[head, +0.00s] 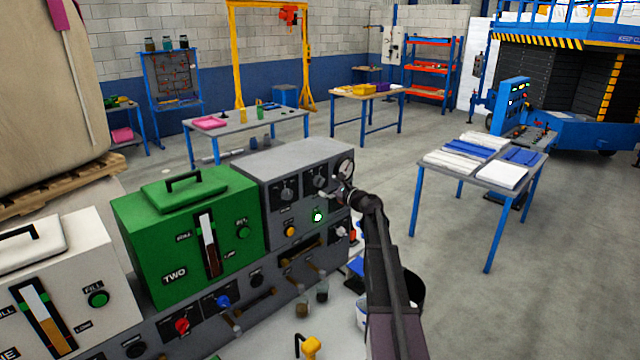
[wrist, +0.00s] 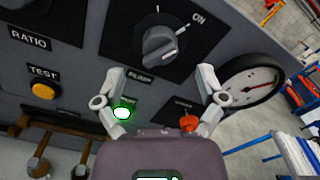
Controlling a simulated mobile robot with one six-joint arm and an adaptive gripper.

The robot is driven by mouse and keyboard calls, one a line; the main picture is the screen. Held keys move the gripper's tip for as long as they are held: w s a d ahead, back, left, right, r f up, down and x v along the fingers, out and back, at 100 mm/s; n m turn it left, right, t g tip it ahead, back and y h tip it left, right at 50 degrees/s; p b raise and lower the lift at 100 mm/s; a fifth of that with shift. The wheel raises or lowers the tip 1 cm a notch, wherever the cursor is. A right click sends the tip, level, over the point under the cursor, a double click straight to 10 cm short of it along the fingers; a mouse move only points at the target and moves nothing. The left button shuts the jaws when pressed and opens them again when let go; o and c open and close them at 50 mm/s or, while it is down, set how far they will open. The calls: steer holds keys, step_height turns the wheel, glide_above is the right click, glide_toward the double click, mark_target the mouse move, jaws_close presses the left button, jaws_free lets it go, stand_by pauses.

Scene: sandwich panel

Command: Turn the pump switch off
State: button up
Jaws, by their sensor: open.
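The pump switch (wrist: 160,47) is a grey rotary knob on a dark plate in the wrist view. The white mark on the knob points up and right, toward the ON label. In the head view the switch (head: 320,177) sits on the grey panel near its right end. My gripper (wrist: 161,74) is open and empty, its two fingers spread below and to either side of the knob. The fingers look apart from the knob. In the head view my gripper (head: 334,195) is at the panel's right end, just below the switch. A green lamp (wrist: 122,113) glows below the switch.
A round gauge (wrist: 252,86) stands close to the right finger. A red-orange control (wrist: 189,122) lies below the knob, and the yellow TEST button (wrist: 43,91) is to the left. A green unit (head: 185,235) stands left of the panel. Open floor lies to the right.

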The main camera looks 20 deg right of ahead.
mark_target(320, 182)
steer(key=shift+x, duration=2.2)
steer(key=c, duration=1.1)
